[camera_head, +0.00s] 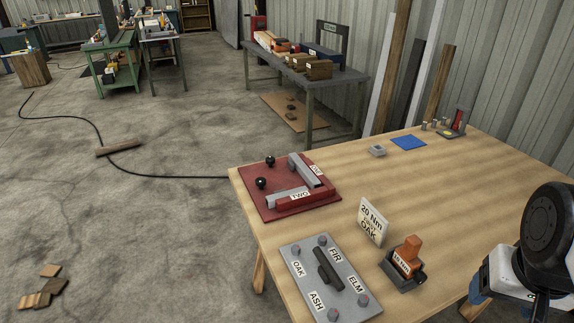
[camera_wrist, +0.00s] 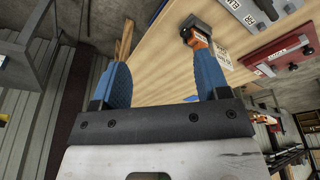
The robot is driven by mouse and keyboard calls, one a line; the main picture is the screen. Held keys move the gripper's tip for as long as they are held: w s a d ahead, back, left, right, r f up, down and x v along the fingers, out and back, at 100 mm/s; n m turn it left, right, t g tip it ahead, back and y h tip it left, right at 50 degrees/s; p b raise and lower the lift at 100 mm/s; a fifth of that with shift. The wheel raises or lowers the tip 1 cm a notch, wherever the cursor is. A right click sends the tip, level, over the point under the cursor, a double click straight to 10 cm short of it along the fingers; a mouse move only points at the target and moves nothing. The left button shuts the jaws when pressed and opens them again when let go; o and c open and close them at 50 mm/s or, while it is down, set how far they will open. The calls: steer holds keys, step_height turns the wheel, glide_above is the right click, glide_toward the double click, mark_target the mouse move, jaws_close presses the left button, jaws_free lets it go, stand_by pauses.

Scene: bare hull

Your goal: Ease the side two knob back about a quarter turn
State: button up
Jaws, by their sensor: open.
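A red base plate (camera_head: 252,205) lies at the far left of the wooden table, with two grey clamp bars labelled ONE (camera_head: 316,170) and TWO (camera_head: 300,195). Two round black knobs stand at its left edge. The nearer knob (camera_head: 261,183) is beside the TWO bar and the farther knob (camera_head: 270,160) is beside the ONE bar. The red plate also shows at upper right in the wrist view (camera_wrist: 280,50). My gripper (camera_wrist: 163,78) has its blue fingers wide apart with nothing between them. In the head view it is at the right edge, far from the knobs, mostly hidden.
A grey plate (camera_head: 307,262) labelled OAK, FIR, ELM and ASH lies near the front. A "20 Nm OAK" sign (camera_head: 372,222) and an orange-handled tool in a dark holder (camera_head: 407,254) stand between it and my arm. A blue mat (camera_head: 408,142) lies at the back. The table's middle is clear.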

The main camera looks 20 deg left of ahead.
steer(key=w+a+r+m, duration=0.1)
steer(key=w+a, duration=0.4)
steer(key=w, duration=0.4)
steer(key=w+a+r+g, duration=0.1)
steer(key=w+a, duration=0.5)
steer(key=w, duration=0.2)
steer(key=w+a+r+m, duration=0.1)
steer(key=w+a+r, duration=0.1)
steer(key=w+a, duration=0.5)
steer(key=m+g, duration=0.2)
steer(key=m, duration=0.1)
glide_above(261, 179)
steer(key=f, duration=2.3)
steer(key=shift+s+d+f, duration=0.15)
steer(key=shift+d+f, duration=0.2)
steer(key=shift+f, duration=0.05)
steer(key=shift+a+f, duration=0.3)
steer(key=shift+a, duration=0.1)
steer(key=shift+f, duration=0.1)
steer(key=shift+f, duration=3.8)
